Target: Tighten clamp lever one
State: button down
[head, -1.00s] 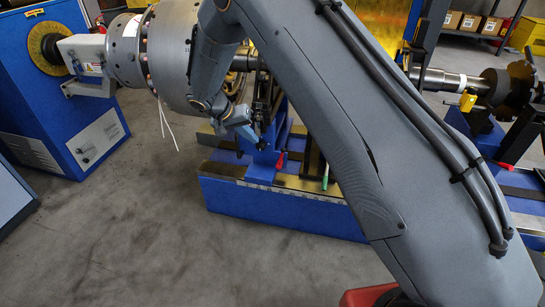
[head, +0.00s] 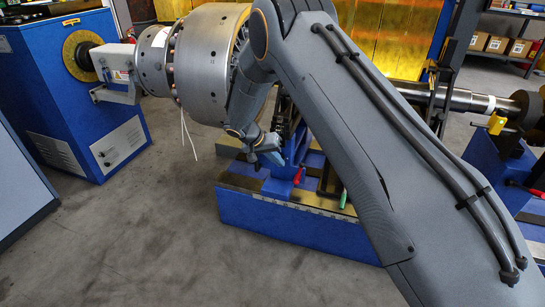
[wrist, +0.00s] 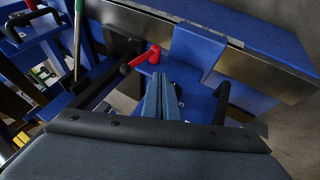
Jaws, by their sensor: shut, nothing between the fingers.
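A lever with a red grip (head: 297,176) is on the blue stand (head: 232,205). It also shows in the wrist view (wrist: 146,57), just ahead and left of my fingertips. A green-handled lever (head: 343,198) stands to its right, and its green rod shows at upper left in the wrist view (wrist: 78,40). A black lever (wrist: 222,100) is right of my fingers. I cannot tell which is lever one. My gripper (wrist: 163,80) is shut and empty, apart from the red grip. In the head view my gripper (head: 258,162) is left of the red grip.
A large grey metal drum (head: 208,62) is above and left of my gripper. A blue machine cabinet (head: 60,115) stands at left. A steel shaft (head: 460,98) runs to the right behind my arm. The grey floor (head: 140,240) in front of the stand is clear.

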aim_at(300, 172)
jog(key=d+f, duration=0.2)
jog(key=d, duration=0.1)
jog(key=d+f, duration=0.1)
jog(key=d, duration=0.1)
jog(key=shift+w+d, duration=0.1)
jog(key=shift+r, duration=0.15)
dwell(0.3)
